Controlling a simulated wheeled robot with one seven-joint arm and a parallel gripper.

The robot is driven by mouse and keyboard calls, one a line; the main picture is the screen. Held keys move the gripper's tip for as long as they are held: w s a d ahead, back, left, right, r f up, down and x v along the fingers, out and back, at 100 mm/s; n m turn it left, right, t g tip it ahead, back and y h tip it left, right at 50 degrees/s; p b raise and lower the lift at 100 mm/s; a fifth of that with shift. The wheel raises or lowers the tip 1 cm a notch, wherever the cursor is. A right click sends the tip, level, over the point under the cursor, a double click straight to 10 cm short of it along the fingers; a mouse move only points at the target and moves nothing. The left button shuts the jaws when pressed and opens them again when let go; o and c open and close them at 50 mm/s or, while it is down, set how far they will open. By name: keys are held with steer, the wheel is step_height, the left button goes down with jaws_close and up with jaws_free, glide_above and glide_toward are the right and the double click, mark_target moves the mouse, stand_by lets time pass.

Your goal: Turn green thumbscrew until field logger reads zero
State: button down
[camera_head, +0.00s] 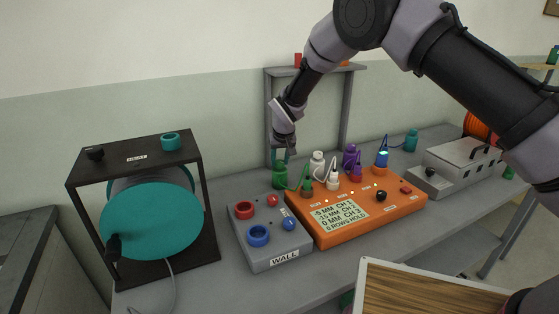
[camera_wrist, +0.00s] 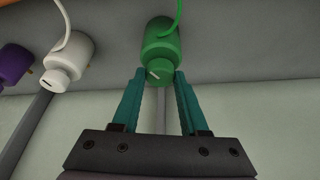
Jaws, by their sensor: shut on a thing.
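The green thumbscrew (camera_wrist: 159,74) is the slotted end of a green cylindrical body (camera_wrist: 162,42) in the wrist view. In the head view the green unit (camera_head: 280,176) stands behind the orange box, with a green cable. My gripper (camera_wrist: 160,78) has its teal fingers shut on the thumbscrew from both sides; in the head view my gripper (camera_head: 281,155) is just above the green unit. The field logger (camera_head: 369,208) is an orange box. Its screen (camera_head: 340,215) seems to read -5 MM CH 1, -15 MM CH 2, 0 MM CH 3, 0 ROWS HOLD; the small digits are uncertain.
White (camera_head: 317,163) and purple (camera_head: 350,158) units stand right of the green one; their cables run to the logger. A grey WALL box (camera_head: 275,252) with knobs is left of the logger. A teal reel (camera_head: 151,222) stands far left. A grey upright (camera_head: 269,106) is close behind my gripper.

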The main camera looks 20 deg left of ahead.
steer(key=shift+n, duration=0.6)
steer(key=shift+y, duration=0.3)
steer(key=shift+c, duration=2.1)
jaws_free()
steer(key=shift+r, duration=0.1)
steer(key=v, duration=1)
steer(key=shift+r, duration=0.35)
steer(key=shift+d, duration=0.1)
